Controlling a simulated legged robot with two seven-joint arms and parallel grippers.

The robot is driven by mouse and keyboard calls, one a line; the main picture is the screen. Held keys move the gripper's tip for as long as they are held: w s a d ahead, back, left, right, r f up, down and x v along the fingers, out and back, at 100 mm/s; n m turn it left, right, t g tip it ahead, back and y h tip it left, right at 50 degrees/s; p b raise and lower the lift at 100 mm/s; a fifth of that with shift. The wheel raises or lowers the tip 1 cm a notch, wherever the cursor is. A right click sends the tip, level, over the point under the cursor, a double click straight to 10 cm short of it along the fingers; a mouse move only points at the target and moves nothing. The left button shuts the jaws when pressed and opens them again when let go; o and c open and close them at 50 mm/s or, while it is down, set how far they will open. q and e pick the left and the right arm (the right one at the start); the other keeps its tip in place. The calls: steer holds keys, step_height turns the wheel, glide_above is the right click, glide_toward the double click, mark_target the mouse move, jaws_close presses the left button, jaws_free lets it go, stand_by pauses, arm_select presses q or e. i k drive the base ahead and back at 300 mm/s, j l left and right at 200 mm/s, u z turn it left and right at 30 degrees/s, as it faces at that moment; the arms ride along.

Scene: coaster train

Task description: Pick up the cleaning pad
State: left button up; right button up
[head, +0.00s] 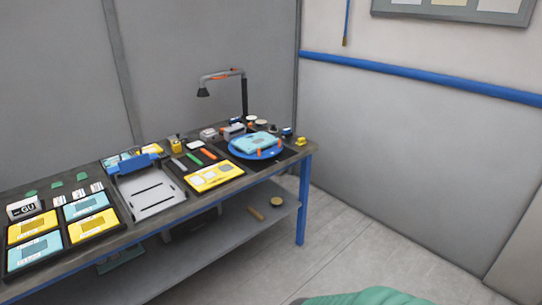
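I cannot tell for sure which thing is the cleaning pad. Small green flat pieces (56,184) lie along the back left of the workbench (150,222) and are too small to make out well. A light blue flat piece (256,141) lies on a round blue plate (238,154) at the bench's right end, with small orange parts at its edge. Neither of my grippers is in view.
A grey slotted plate with a blue clamp (136,166), yellow and blue trays and small tools crowd the top. A lower shelf (225,237) runs beneath.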

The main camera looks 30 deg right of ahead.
mark_target(300, 141)
steer(key=i+l, duration=0.35)
steer(key=i+l+u, duration=0.1)
steer(key=i+l, duration=0.3)
steer(key=l, duration=0.15)
steer(key=i+l, duration=0.35)
steer(key=l, duration=0.15)
steer(key=i+l+u, duration=0.1)
steer(key=i+l, duration=0.25)
steer(key=l, duration=0.15)
steer(key=i+l, duration=0.35)
steer(key=l, duration=0.15)
steer(key=i+l, duration=0.35)
steer(key=l, duration=0.15)
steer(key=i+l+u, duration=0.1)
steer(key=i+l, duration=0.25)
steer(key=l, duration=0.15)
steer(key=i+l, duration=0.3)
steer(key=l, duration=0.25)
steer(key=u, duration=0.05)
